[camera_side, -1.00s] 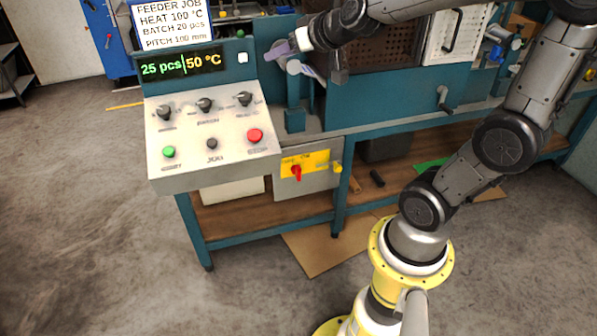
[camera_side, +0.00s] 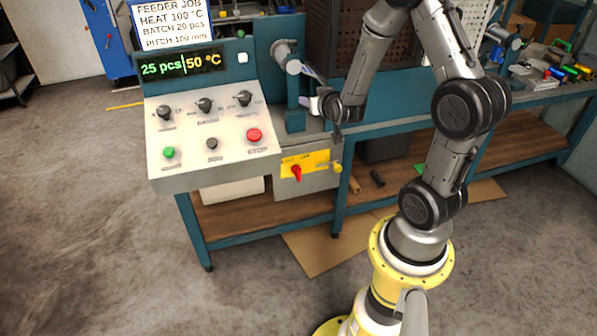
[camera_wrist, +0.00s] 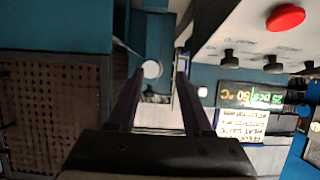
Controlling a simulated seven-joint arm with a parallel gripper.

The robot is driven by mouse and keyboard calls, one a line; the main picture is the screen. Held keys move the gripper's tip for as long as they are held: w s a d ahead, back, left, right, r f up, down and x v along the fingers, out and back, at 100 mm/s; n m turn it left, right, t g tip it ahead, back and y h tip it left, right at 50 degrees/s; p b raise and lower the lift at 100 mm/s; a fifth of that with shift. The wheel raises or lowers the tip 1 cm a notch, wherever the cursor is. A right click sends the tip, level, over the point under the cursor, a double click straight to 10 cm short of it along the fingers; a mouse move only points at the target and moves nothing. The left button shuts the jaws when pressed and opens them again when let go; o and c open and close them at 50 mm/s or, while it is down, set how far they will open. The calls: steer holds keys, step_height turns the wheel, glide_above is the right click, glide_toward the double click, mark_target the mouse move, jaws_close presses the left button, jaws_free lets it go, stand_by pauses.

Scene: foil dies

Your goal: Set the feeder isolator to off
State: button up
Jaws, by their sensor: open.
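The feeder isolator is a red handle (camera_side: 296,173) on a yellow plate (camera_side: 318,159), fixed to a grey box under the bench beside the control console. The handle's lower end points down; the lettering above it is too small to read surely. A small yellow part (camera_side: 337,168) sits at the plate's right edge. My gripper (camera_side: 304,102) is above the isolator, right of the console and near the teal post, apart from the handle. In the wrist view my gripper (camera_wrist: 160,75) is open with nothing between its fingers. The isolator does not show in the wrist view.
The console (camera_side: 215,140) carries black knobs, a green button (camera_side: 169,153) and a red stop button (camera_side: 254,135). Its display (camera_side: 181,65) reads 25 pcs and 50 °C. A teal post (camera_side: 294,95) stands close to my gripper. The floor before the isolator is clear.

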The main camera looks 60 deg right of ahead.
glide_toward(300, 172)
steer(key=x, duration=1.1)
steer(key=shift+w+d, duration=0.15)
steer(key=shift+w, duration=0.1)
jaws_close()
